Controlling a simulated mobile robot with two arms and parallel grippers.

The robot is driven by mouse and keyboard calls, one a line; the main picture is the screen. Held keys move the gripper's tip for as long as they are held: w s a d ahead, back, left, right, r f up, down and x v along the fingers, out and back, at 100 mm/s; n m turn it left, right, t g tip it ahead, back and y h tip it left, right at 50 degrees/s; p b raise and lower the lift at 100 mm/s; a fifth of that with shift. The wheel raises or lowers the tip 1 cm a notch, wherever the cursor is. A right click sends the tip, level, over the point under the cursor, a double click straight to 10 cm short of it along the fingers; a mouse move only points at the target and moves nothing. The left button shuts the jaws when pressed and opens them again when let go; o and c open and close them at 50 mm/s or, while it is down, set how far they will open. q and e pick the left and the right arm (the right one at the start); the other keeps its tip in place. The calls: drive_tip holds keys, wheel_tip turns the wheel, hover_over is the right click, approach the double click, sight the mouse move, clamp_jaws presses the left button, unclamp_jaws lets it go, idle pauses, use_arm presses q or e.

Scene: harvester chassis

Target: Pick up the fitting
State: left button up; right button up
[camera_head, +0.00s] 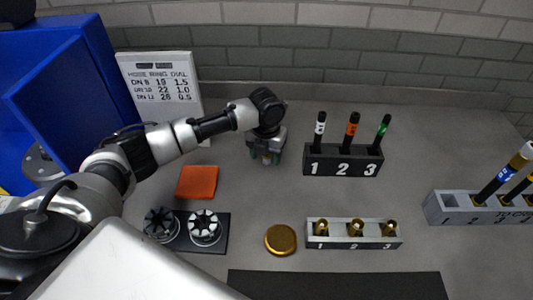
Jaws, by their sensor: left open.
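Several small brass fittings sit in the numbered slots 1, 2 and 3 of a light grey rack (318,241); the middle brass fitting (356,228) is in slot 2. I cannot tell which fitting is meant. My left gripper (266,159) is open and points down over the grey bench, behind the rack and to its left, apart from it. A small yellowish spot shows between its fingers, too small to make out. My right gripper is not in view.
A black rack (343,160) holds tools with white, orange and green bands. A blue cabinet (60,90), sign (162,85) and grey rack (470,210) stand at the sides.

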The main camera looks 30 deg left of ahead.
use_arm(q)
drive_tip(key=shift+f, duration=0.45)
drive_tip(key=shift+c, duration=0.5)
drive_tip(key=c, duration=0.9)
drive_tip(key=shift+w+r, duration=0.1)
drive_tip(key=shift+r, duration=0.1)
